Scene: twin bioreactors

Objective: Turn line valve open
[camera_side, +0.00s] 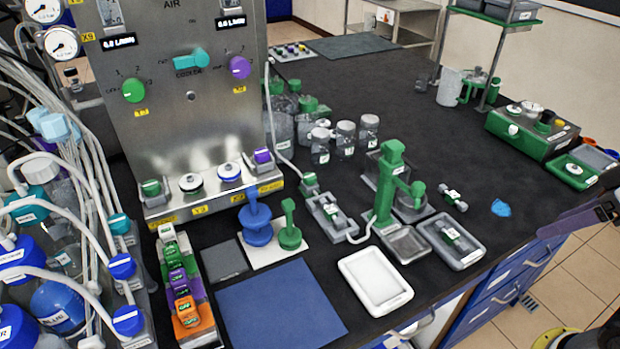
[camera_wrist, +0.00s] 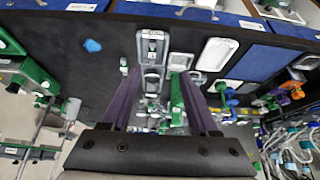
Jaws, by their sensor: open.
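No part carries a label that I can read as the line valve. A tray (camera_side: 352,232) in the side view holds a small clear fitting with a green middle (camera_side: 331,212). A similar fitting (camera_side: 452,197) lies loose on the bench, and another sits in the grey tray (camera_side: 470,262) at the right. A green-capped piece (camera_side: 310,181) with a pale tube stands behind the first tray. My gripper (camera_wrist: 158,72) is open and empty in the wrist view, its two purple fingers spread above the trays. In the side view only a dark part of it shows at the right edge.
A green stand (camera_side: 384,195) rises between the trays. The steel panel (camera_side: 180,120) carries a green knob (camera_side: 134,90), a teal handle (camera_side: 191,60) and a purple knob (camera_side: 239,67). A white tray (camera_side: 375,283) and blue mat (camera_side: 280,308) lie in front.

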